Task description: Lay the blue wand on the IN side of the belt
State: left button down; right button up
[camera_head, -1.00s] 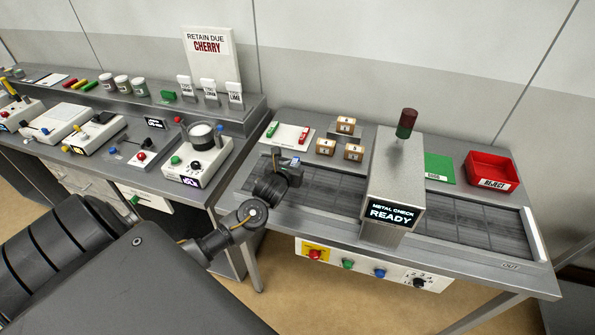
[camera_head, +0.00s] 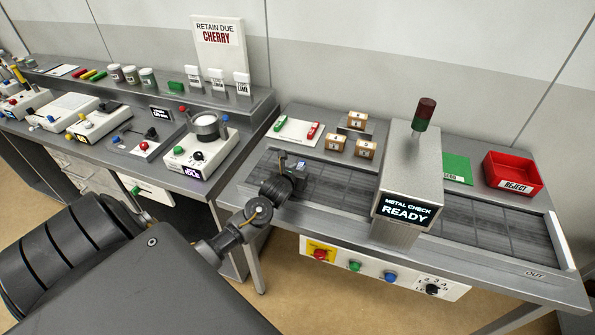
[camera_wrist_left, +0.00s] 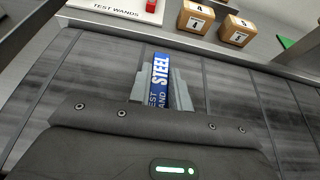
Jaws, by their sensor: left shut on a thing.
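The blue wand (camera_wrist_left: 160,75), lettered STEEL, is between the fingers of my left gripper (camera_wrist_left: 158,92) in the left wrist view. The gripper is shut on it, over the dark belt (camera_wrist_left: 225,90). In the head view my left gripper (camera_head: 296,168) is over the left part of the belt (camera_head: 335,180), left of the metal check hood (camera_head: 412,170), whose screen reads READY. The wand's near part is hidden by the gripper. I cannot tell whether it touches the belt. My right gripper is not in view.
A test wands card (camera_head: 297,131) with a green and a red wand lies behind the belt. Several numbered boxes (camera_head: 366,150) stand beside it. A green pad (camera_head: 457,168) and red REJECT bin (camera_head: 512,173) are right of the hood. A button panel (camera_head: 385,272) is on the front.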

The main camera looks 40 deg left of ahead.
pick_arm(q)
jog(key=shift+s+r, duration=0.1)
jog(key=shift+r, duration=0.05)
jog(key=c, duration=1.3)
grip_release()
jog(key=shift+f, duration=0.2)
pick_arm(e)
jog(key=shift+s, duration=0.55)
pick_arm(q)
jog(key=shift+r, duration=0.25)
jog(key=shift+s+d, duration=0.1)
jog(key=shift+s, duration=0.15)
jog(key=b+v, duration=0.2)
jog(key=v, duration=0.9)
jog(key=shift+s+d+r, duration=0.1)
jog(key=shift+s, duration=0.1)
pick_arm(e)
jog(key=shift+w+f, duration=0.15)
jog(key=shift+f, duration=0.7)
